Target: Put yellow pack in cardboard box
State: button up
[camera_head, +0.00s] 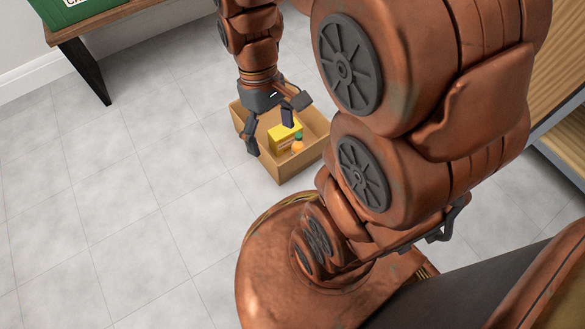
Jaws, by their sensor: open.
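The yellow pack (283,138) is inside the cardboard box (283,176), seen between and below my gripper's fingers. The open-topped box stands on the tiled floor, beyond my base. My gripper (271,134) is open and points down over the box. One finger hangs over the box's left side and the other is in front of the pack's upper right part. I cannot tell whether a finger touches the pack. The gripper and wrist hide part of the box's far side.
A small orange item (297,147) and a bit of green lie beside the pack in the box. A wooden table (75,32) with a green container (88,10) stands at the upper left. Wooden shelving (555,75) stands at the right. The floor at left is clear.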

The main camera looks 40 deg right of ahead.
jog(key=s+a+r+m+h, duration=0.1)
jog(key=s+a+m, duration=0.1)
jog(key=s, duration=0.8)
jog(key=shift+a+r, duration=0.15)
jog(key=shift+r, duration=0.15)
